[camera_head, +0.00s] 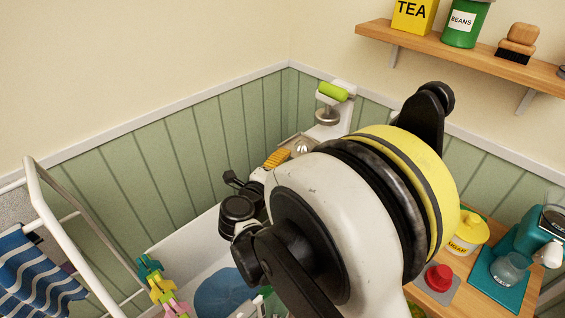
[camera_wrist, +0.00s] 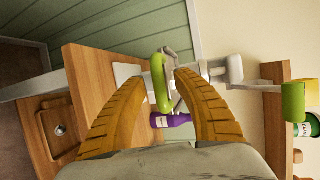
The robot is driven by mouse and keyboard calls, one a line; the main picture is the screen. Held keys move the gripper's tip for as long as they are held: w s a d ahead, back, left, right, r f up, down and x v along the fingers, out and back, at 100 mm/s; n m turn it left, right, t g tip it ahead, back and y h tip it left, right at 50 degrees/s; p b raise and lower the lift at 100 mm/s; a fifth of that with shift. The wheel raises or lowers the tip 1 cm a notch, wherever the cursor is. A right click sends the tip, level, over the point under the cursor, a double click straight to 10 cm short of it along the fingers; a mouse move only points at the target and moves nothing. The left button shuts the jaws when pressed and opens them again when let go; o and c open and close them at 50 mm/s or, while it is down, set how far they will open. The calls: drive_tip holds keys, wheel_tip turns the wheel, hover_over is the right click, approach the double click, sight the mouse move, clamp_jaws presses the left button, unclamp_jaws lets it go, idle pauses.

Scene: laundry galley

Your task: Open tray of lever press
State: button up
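The lever press (camera_head: 329,112), white with a bright green grip (camera_head: 333,91), stands against the green panelled wall in the head view. Below it is a pale base part with a round metal piece (camera_head: 301,148). My gripper (camera_wrist: 163,77) has orange ribbed fingers, spread apart with a gap between their tips. One orange finger also shows in the head view just left of that base. In the wrist view a green handle (camera_wrist: 160,88) appears in the gap; whether the fingers touch it I cannot tell. White press parts (camera_wrist: 215,72) show beyond. My arm hides much of the press's lower part and its tray.
A wall shelf (camera_head: 470,52) holds tins and a brush. A yellow sugar pot (camera_head: 467,232) and a teal machine (camera_head: 507,262) stand right of my arm. A white rack (camera_head: 50,205) is at left.

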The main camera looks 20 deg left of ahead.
drive_tip(key=shift+s, duration=0.15)
drive_tip(key=v, duration=1.1)
drive_tip(key=shift+s, duration=0.35)
drive_tip(key=shift+r, duration=0.1)
